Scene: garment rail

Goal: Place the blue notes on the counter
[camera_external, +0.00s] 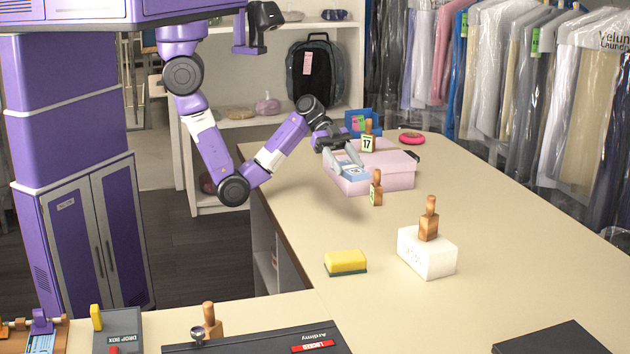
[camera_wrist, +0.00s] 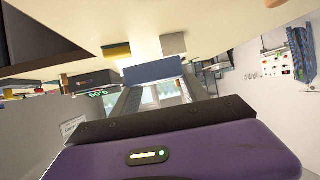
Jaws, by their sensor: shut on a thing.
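The blue notes (camera_external: 355,173) are a light-blue pad at the near left part of the pink box (camera_external: 385,179) on the counter (camera_external: 450,250). In the wrist view the blue notes (camera_wrist: 152,70) are a blue block at the fingertips, between the fingers. Whether the notes touch the box or hang just above it, I cannot tell.
A wooden-handled stamp (camera_external: 376,188) stands beside the box; another, marked 17 (camera_external: 368,137), is behind it. A yellow sponge (camera_external: 345,262) and a white block (camera_external: 427,252) bearing a stamp lie nearer. Free counter lies between box and sponge.

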